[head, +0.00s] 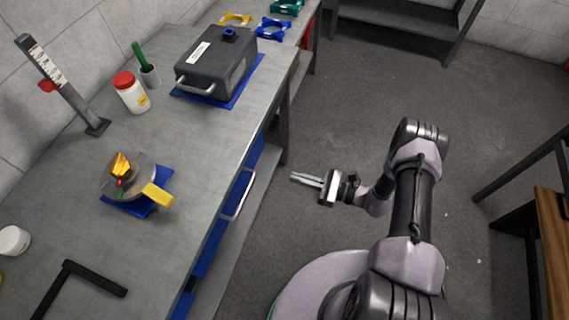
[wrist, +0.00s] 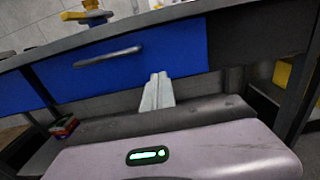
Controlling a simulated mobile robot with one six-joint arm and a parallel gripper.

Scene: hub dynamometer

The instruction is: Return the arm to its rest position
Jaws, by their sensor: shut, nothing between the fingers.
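My arm is folded above my base at the right of the workbench in the head view. My gripper (head: 306,180) is over the floor gap, just off the bench's front edge, pointing left toward the bench. Its two fingers lie together, shut and empty. In the wrist view the closed fingers (wrist: 157,92) show in front of the bench's blue drawer (wrist: 130,55). The gripper touches nothing that I can see.
The grey workbench (head: 190,160) runs along the left. On it are a dark case (head: 213,68), a red-lidded jar (head: 131,93), a round metal part with yellow pieces (head: 140,180) and a black angle bracket (head: 95,278). A wood-topped bench (head: 553,235) stands at right. The floor between is clear.

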